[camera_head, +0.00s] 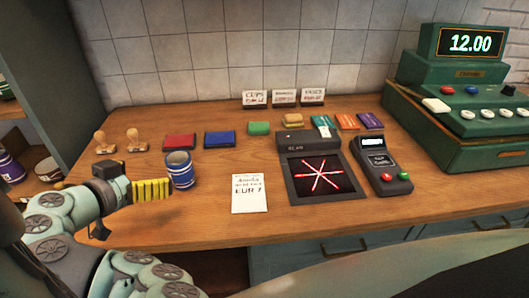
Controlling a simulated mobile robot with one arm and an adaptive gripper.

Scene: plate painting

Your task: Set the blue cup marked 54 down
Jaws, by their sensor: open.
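A blue cup (180,172) stands upright on the wooden counter, left of the price note. No number can be read on it at this size. My gripper (153,189), with yellow ribbed fingers, is at the left, just left of the cup. It is open, and its fingertips are close to the cup's left side. Whether they touch the cup cannot be told.
A price note (249,194), a scanner (320,177) with red lines and a card terminal (381,165) lie to the right. Two wooden stamps (133,140) and red and blue pads (219,139) are behind. A green cash register (465,100) stands far right.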

